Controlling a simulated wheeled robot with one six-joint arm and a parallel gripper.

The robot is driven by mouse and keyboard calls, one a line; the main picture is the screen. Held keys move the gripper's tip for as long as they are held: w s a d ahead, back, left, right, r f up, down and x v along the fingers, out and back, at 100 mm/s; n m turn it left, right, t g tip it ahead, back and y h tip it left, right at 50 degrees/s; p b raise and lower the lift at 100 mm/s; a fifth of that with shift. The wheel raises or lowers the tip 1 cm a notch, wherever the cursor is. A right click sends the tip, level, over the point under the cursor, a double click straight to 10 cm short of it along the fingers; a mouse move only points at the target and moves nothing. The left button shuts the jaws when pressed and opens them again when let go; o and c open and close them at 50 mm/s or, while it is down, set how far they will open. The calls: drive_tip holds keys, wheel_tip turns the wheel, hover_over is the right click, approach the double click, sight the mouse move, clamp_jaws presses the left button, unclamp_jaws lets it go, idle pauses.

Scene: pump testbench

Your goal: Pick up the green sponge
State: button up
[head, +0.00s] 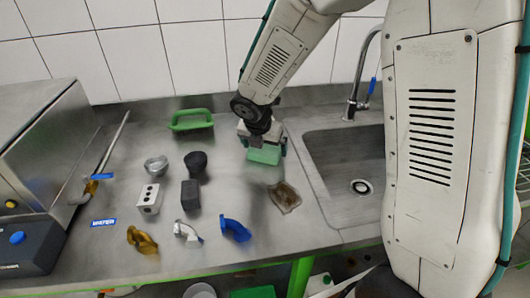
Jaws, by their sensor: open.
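A light green sponge (264,157) lies on the steel counter near the left rim of the sink. My gripper (262,143) is open and points down right at the sponge, with its jaws over the sponge's back part. The gripper hides that part of the sponge. I cannot tell whether the fingers touch it.
The sink (345,165) with its tap (355,95) is to the right. A brown crumpled piece (285,196) lies in front of the sponge. A green handled object (191,120) lies at the back. Several metal, dark and blue parts stand to the left, including a dark block (190,195).

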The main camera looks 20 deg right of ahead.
drive_tip(key=c, duration=0.9)
drive_tip(key=shift+o, duration=0.2)
drive_tip(key=shift+r, duration=0.15)
